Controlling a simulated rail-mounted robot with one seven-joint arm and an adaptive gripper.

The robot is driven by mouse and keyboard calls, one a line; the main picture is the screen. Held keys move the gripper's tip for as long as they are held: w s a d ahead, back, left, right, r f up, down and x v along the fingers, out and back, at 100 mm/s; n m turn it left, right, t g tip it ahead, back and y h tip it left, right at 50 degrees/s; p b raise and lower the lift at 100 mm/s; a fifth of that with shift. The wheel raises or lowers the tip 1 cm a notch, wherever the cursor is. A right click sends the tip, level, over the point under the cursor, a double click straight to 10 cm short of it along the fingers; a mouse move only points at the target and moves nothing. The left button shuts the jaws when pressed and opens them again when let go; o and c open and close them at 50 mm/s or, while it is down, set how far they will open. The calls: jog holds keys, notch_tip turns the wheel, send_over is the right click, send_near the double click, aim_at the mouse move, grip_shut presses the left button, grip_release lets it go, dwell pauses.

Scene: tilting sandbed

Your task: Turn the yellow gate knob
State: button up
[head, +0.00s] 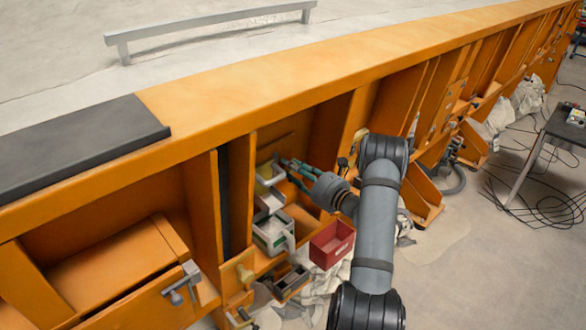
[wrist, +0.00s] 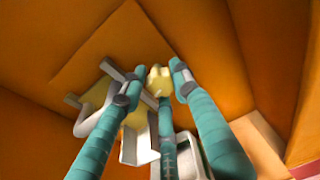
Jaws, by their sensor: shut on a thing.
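The yellow gate knob (wrist: 155,75) is small and pale yellow, and shows between my fingertips in the wrist view. A yellow plate and grey metal brackets (wrist: 133,147) are around it. My gripper (wrist: 157,91) has teal fingers, closed on the knob from its sides; the fingers hide part of it. In the head view my gripper (head: 284,163) reaches into an orange bay, with its tips by a pale yellow and grey fitting (head: 265,173). The knob itself is too small to make out there.
Orange walls (head: 205,200) stand close around the bay. Below my gripper are grey-white trays (head: 272,234) and a red bin (head: 331,244). A grey latch handle (head: 182,284) sticks out at lower left. The floor at right is mostly open, with loose cables.

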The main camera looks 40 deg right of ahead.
jog(key=shift+d+r+m, duration=0.15)
jog(key=shift+r+m, duration=0.05)
jog(key=shift+m, duration=0.1)
jog(key=m+y, duration=0.1)
jog(key=m, duration=0.2)
jog(key=m+y+b, duration=0.1)
jog(key=m, duration=0.3)
jog(key=shift+d+m, duration=0.15)
jog(key=shift+m, duration=0.15)
jog(key=m+y, duration=0.1)
jog(key=m, duration=0.3)
jog(key=shift+f+m+t+b, duration=0.1)
jog(key=shift+m+t+b, duration=0.2)
jog(key=shift+m+t, duration=0.1)
jog(key=m+t, duration=0.1)
jog(key=m, duration=0.4)
jog(key=shift+y+b, duration=0.3)
jog(key=shift+y, duration=0.1)
jog(key=shift+f+m, duration=0.1)
jog(key=shift+m, duration=0.2)
jog(key=o, duration=1.1)
jog(key=shift+f, duration=0.1)
jog(key=shift+o, duration=0.2)
